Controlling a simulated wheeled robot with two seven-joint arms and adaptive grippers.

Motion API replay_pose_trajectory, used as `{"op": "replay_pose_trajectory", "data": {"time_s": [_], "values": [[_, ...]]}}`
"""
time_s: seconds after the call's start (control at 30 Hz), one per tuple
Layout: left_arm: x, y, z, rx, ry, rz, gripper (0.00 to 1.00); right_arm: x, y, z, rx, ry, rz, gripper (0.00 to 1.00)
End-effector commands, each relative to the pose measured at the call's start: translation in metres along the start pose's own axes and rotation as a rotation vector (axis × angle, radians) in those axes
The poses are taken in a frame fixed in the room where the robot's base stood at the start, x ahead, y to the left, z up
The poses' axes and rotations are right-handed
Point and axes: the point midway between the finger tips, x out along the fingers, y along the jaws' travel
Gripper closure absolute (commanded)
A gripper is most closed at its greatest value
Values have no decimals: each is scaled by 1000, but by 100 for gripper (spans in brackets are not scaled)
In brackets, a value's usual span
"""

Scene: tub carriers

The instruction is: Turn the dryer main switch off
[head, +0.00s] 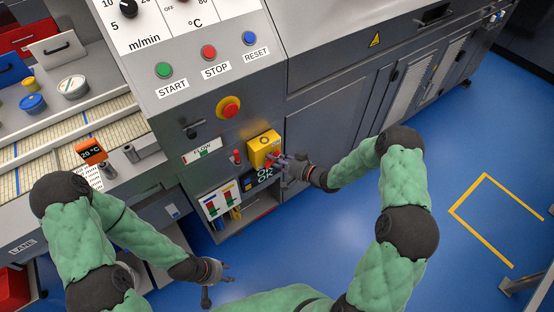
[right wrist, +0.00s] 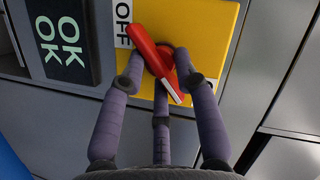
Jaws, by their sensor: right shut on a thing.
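The dryer main switch is a red lever handle (right wrist: 150,50) on a yellow plate (right wrist: 205,45). In the right wrist view the handle sits slanted across its round hub, beside a white OFF label (right wrist: 122,22). In the head view the yellow plate (head: 262,142) is on the lower front of the grey machine. My right gripper (head: 279,163) is at the plate with its fingers around the handle, shut on it, and hides part of it. My left gripper (head: 222,280) is open and empty, low over the blue floor.
A dark OK display (right wrist: 65,38) is beside the plate. A red-and-yellow emergency stop (head: 229,107) and START, STOP and RESET buttons are above. A small red knob (head: 237,157) sits left of the plate. A lane with tubs (head: 73,86) is at left.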

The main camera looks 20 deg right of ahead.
Motion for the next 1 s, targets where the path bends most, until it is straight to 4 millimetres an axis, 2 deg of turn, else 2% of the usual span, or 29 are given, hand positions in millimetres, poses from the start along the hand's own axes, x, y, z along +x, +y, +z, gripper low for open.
{"op": "replay_pose_trajectory", "data": {"time_s": [0.03, 0.6, 1.0], "values": [[0, 0, 0, 0, 0, 0, 60, 2, -3, -8, 16, 12, -21, 100], [6, -2, 0, 0, 0, 0, 60, 2, 2, -8, 323, 13, -150, 100], [12, -4, 0, 0, 0, 0, 60, 1, 4, -9, 477, 16, -215, 100]]}}
